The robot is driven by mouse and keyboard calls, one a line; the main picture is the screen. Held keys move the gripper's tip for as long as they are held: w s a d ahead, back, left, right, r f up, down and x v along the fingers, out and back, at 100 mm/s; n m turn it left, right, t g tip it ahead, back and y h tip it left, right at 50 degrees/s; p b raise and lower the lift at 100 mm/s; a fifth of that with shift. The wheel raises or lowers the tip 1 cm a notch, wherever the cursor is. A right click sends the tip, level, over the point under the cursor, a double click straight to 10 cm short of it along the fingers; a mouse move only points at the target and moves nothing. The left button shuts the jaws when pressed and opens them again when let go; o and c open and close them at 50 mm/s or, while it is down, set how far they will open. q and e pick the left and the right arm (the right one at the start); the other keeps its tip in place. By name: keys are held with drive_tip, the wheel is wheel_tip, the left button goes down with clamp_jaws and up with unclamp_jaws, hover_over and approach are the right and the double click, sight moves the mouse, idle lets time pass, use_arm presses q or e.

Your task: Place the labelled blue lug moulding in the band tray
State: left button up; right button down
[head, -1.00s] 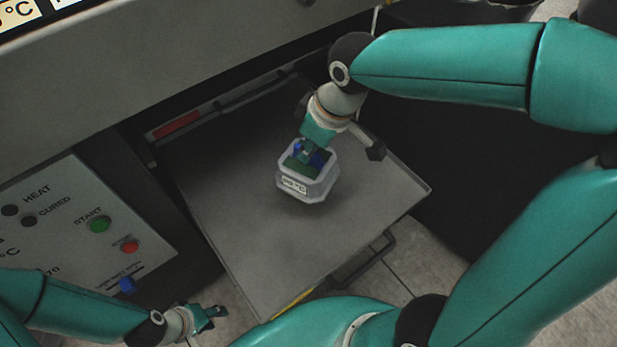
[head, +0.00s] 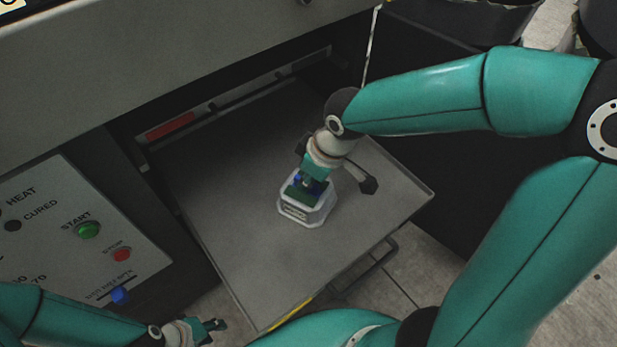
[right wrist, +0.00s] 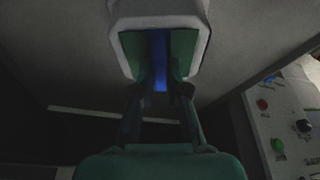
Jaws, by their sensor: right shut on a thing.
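The labelled moulding (head: 293,211) is a pale grey-white, bevelled block with a green top, a blue lug and a label on its front face. It is over the middle of a flat grey drawer tray (head: 240,235); I cannot tell whether it rests on it. My right gripper (head: 310,182) points down, shut on the blue lug. In the right wrist view the blue lug (right wrist: 160,60) is between the fingers, with green on both sides. My left gripper (head: 214,326) is empty at the bottom left, apart from the moulding; its jaw opening is unclear. I cannot pick out a band on the tray.
The drawer tray has a low raised rim and a front handle (head: 375,265). A control panel (head: 60,235) with a green start button and a red one stands left. A grey machine body (head: 170,70) overhangs the back. The tray around the moulding is clear.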

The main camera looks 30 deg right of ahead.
sight(321, 195)
drive_tip(key=shift+f, duration=0.15)
drive_tip(key=c, duration=1.2)
unclamp_jaws()
drive_tip(key=shift+r, duration=0.4)
drive_tip(key=shift+p+v, duration=1.9)
drive_tip(key=shift+v, duration=3.9)
